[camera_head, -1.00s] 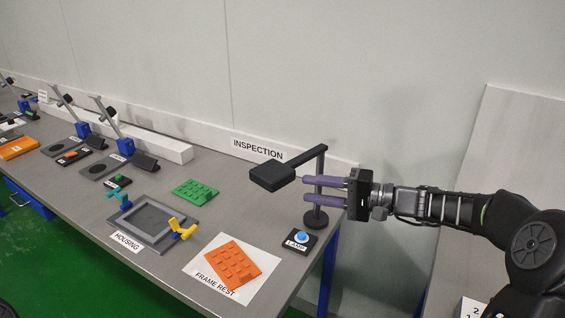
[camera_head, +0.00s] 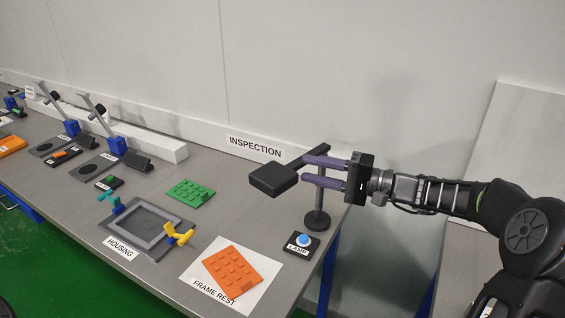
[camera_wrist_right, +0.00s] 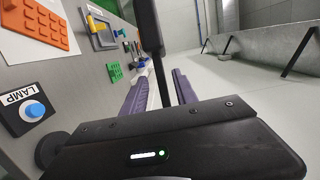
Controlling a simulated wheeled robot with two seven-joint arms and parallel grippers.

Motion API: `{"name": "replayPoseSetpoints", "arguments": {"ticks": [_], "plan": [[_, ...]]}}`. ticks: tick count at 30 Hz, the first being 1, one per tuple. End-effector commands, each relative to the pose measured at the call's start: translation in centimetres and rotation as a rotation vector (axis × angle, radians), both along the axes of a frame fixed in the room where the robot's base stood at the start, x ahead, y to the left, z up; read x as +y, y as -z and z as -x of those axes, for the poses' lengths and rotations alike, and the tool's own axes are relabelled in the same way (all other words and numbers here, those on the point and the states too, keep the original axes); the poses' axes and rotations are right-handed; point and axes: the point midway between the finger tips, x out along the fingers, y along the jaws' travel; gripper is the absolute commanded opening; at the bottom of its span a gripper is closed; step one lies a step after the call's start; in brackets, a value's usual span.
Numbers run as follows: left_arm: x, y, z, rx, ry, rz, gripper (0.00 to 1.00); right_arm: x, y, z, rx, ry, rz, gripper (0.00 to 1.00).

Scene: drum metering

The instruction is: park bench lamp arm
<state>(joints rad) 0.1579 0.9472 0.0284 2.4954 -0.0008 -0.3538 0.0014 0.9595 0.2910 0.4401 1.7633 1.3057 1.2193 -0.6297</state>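The bench lamp has a black square head (camera_head: 273,180) on a thin arm (camera_head: 316,154) atop an upright post with a round base (camera_head: 317,222). My right gripper (camera_head: 312,170), with two purple fingers, comes in from the right at the top of the post. The fingers are apart and hide part of the post. In the right wrist view a dark lamp bar (camera_wrist_right: 149,30) runs down into the gap between the fingers (camera_wrist_right: 160,92); contact cannot be told. My left gripper is not in view.
A LAMP button box (camera_head: 301,245) stands in front of the base. The orange plate (camera_head: 232,270) lies on the FRAME REST sheet. A grey housing (camera_head: 148,227) and a green plate (camera_head: 190,191) lie to the left. The wall (camera_head: 400,70) is behind.

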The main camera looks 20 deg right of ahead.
Motion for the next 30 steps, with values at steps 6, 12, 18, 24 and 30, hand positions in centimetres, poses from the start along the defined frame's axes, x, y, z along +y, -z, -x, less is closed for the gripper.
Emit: {"name": "replayPoseSetpoints", "arguments": {"ticks": [6,12,18,24,30], "plan": [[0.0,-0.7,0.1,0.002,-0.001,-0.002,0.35,1.7,-0.2,-1.3,-0.001,-0.004,-0.002,0.35],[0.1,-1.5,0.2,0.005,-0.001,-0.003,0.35,4.2,-0.3,-3.4,0.000,-0.005,-0.003,0.35],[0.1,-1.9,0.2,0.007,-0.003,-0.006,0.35,5.6,-0.1,-4.8,0.000,-0.001,-0.001,0.35],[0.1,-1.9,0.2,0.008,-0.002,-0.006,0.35,5.8,0.0,-5.0,0.000,0.000,0.000,0.35],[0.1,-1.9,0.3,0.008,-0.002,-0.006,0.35,5.8,0.0,-5.0,0.000,-0.001,0.000,0.27]]}}
